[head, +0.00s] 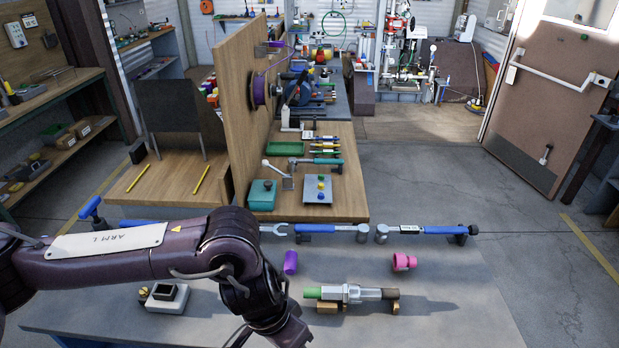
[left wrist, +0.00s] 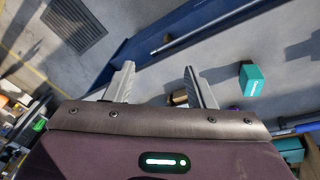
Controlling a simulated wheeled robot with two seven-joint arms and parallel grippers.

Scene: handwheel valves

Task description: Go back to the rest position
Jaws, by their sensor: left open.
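My left arm comes in from the left in the head view and bends down over the grey bench (head: 460,310); its gripper is not visible there. In the left wrist view my left gripper (left wrist: 160,70) is open, its two fingers apart with nothing between them. A small brownish piece (left wrist: 180,97) shows beyond the fingers. My right gripper is in neither view.
On the bench are a green-ended metal valve fitting (head: 352,293), a purple cylinder (head: 290,263), a pink piece (head: 404,262), blue-handled wrenches (head: 430,230) and a white block (head: 165,297). A teal box (left wrist: 252,78) shows in the left wrist view. The floor at right is open.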

